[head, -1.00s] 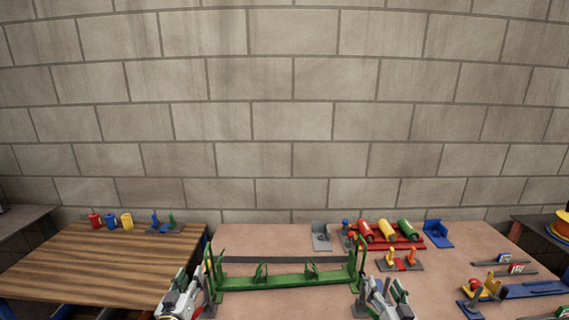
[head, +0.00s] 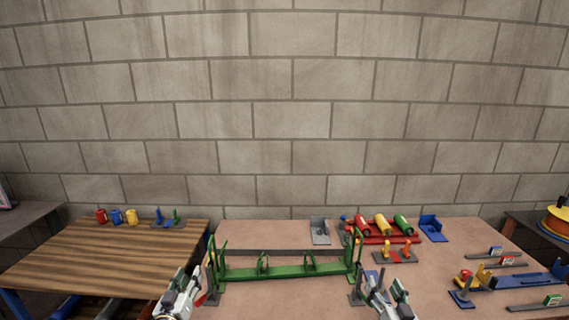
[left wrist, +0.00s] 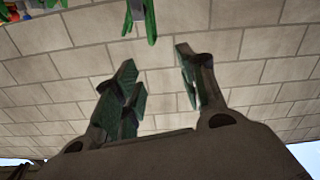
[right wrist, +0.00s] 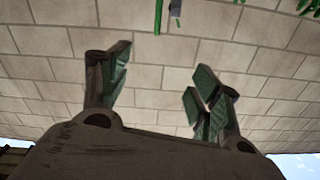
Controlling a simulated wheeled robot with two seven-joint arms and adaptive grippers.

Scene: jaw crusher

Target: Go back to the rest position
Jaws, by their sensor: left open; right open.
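My left gripper (head: 192,290) is at the bottom of the head view, near the left end of the green frame (head: 285,271). In the left wrist view its fingers (left wrist: 160,80) are apart with nothing between them. My right gripper (head: 384,285) is near the right end of the green frame. In the right wrist view its fingers (right wrist: 165,80) are spread and empty. Both grippers are seen over the front part of the pinkish table (head: 290,300). I cannot tell whether either gripper touches the frame; nothing is held.
Red, yellow and green cylinders (head: 382,225) lie on a red rack at the table's back. A blue bracket (head: 433,228) and a grey bracket (head: 320,231) stand nearby. Blue and yellow parts (head: 520,280) are at the right. A wooden table (head: 100,258) holds small coloured pieces at left.

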